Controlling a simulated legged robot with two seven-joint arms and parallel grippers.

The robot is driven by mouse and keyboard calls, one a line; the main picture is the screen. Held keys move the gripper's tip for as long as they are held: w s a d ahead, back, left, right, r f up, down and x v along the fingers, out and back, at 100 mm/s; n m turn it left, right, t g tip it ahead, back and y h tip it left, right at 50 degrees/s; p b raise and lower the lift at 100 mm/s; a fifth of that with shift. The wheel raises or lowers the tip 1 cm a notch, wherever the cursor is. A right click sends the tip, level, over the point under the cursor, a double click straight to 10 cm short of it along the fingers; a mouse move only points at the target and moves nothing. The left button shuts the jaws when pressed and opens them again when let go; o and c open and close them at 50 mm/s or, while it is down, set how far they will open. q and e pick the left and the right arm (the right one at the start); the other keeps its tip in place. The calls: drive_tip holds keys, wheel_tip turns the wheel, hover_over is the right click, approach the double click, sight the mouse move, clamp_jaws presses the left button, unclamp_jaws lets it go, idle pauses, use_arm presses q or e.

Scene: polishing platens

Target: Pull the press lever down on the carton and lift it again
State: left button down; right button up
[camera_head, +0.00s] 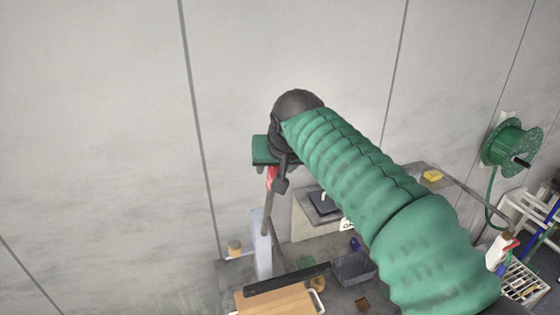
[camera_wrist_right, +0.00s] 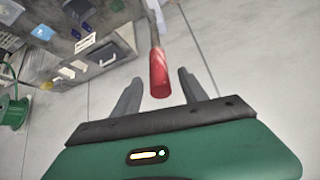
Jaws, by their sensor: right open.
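The press lever has a red grip (camera_head: 271,178) on a thin rod and points up, nearly upright, above the pale press column (camera_head: 262,250). A brown carton (camera_head: 270,302) stands at the foot of the press, under a dark bar (camera_head: 287,279). My right gripper (camera_head: 277,183) is up at the red grip, partly hidden by its own wrist. In the right wrist view its two grey fingers are open, with the red grip (camera_wrist_right: 158,75) showing between them; I cannot tell whether they touch it. My left gripper is out of view.
A grey bench (camera_head: 335,245) holds a dark bin (camera_head: 354,267), a box-shaped device (camera_head: 315,215) and a yellow block (camera_head: 432,175). A green hose reel (camera_head: 510,147) hangs on the wall at right. Bare wall fills the left.

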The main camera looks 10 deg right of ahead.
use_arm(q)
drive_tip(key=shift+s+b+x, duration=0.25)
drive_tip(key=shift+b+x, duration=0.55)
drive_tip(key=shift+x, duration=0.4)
use_arm(e)
drive_tip(key=v, duration=1)
drive_tip(key=shift+r, duration=0.3)
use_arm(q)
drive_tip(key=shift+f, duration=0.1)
use_arm(e)
drive_tip(key=shift+s, duration=0.15)
